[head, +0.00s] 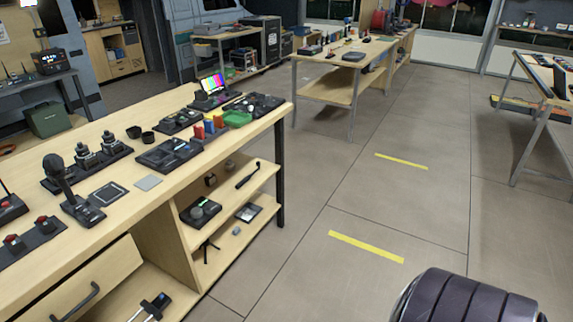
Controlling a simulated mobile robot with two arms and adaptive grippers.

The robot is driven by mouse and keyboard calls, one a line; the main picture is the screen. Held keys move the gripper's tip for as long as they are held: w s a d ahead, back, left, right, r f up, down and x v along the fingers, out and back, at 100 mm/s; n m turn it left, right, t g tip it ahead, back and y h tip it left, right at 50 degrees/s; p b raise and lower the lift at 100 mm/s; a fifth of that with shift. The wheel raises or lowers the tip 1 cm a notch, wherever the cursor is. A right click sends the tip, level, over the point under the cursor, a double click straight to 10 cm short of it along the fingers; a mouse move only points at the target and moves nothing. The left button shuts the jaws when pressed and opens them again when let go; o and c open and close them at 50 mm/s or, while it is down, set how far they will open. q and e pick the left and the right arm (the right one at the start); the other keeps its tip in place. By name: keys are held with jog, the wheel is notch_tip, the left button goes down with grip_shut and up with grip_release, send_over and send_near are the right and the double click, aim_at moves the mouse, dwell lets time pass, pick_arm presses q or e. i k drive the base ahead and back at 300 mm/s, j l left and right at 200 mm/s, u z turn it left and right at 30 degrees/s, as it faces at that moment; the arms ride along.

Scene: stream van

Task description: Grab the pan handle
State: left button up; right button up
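A short black rod with a thicker grip (247,175) lies at a slant on the upper open shelf of the near workbench, close to its right end. It looks like a pan handle, but it is small and I cannot be sure. Nothing touches it. Neither of my grippers shows in the head view. A dark ribbed rounded part at the bottom right seems to be my own arm.
The workbench (155,205) holds a microphone, control panels and a small colour-bar screen (213,84). A black device (200,212) and a small tripod (207,248) stand on its shelves. Another table (345,52) stands behind. The tiled floor with yellow strips (366,246) is clear.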

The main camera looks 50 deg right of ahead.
aim_at(248, 177)
jog(key=z, duration=1.2)
jog(key=i+l, duration=0.15)
